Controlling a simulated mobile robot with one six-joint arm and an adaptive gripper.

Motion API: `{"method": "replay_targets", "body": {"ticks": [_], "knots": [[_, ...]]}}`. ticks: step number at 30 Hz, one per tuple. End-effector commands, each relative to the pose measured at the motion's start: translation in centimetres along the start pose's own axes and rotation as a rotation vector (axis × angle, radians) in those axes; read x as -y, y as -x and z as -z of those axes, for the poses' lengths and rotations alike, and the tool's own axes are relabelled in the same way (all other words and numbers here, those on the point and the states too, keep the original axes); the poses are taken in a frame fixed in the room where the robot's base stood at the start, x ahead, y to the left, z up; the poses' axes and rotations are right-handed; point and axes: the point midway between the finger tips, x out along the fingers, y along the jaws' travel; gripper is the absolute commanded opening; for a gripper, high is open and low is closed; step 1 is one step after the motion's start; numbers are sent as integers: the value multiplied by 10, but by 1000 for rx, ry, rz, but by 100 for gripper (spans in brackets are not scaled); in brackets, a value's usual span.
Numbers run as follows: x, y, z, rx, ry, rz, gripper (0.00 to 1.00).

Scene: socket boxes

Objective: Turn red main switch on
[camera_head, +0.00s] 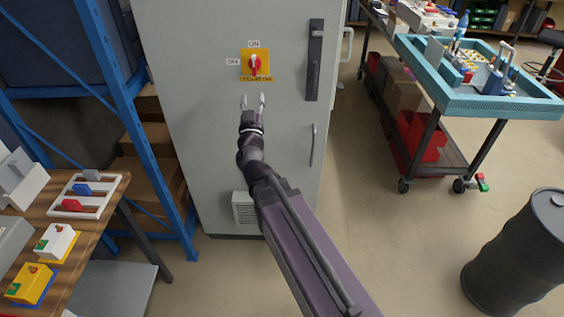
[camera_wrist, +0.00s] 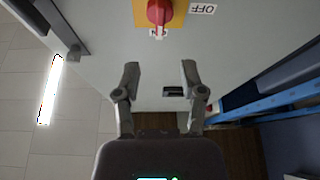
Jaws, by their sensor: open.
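The red main switch (camera_head: 254,65) is a red knob on a yellow plate (camera_head: 245,56) on the front of a grey cabinet. An ON label (camera_head: 254,44) is above it and an OFF label (camera_head: 232,62) is to its left. The knob's grip looks roughly upright, in line with the ON label. In the wrist view, the red knob (camera_wrist: 159,12) is at the top edge, partly cut off. My gripper (camera_head: 253,101) is open and empty, below the switch in the head view and apart from it. Its spread fingers also show in the wrist view (camera_wrist: 160,68).
The grey cabinet (camera_head: 200,130) has a dark handle (camera_head: 314,60) right of the switch. A blue shelf rack (camera_head: 110,75) stands close on the left. A wooden table (camera_head: 85,235) with switch boxes is at lower left. A teal-topped cart (camera_head: 480,105) and dark barrel (camera_head: 515,250) are right.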

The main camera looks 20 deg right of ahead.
Motion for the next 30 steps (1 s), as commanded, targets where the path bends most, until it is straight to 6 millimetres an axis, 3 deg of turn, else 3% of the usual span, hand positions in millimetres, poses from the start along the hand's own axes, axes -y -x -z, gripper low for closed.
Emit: {"method": "replay_targets", "body": {"ticks": [2,14,30], "knots": [[0,11,-1,0,0,0,53],[32,4,-3,76,15,192,53],[69,15,-24,265,64,441,53]]}}
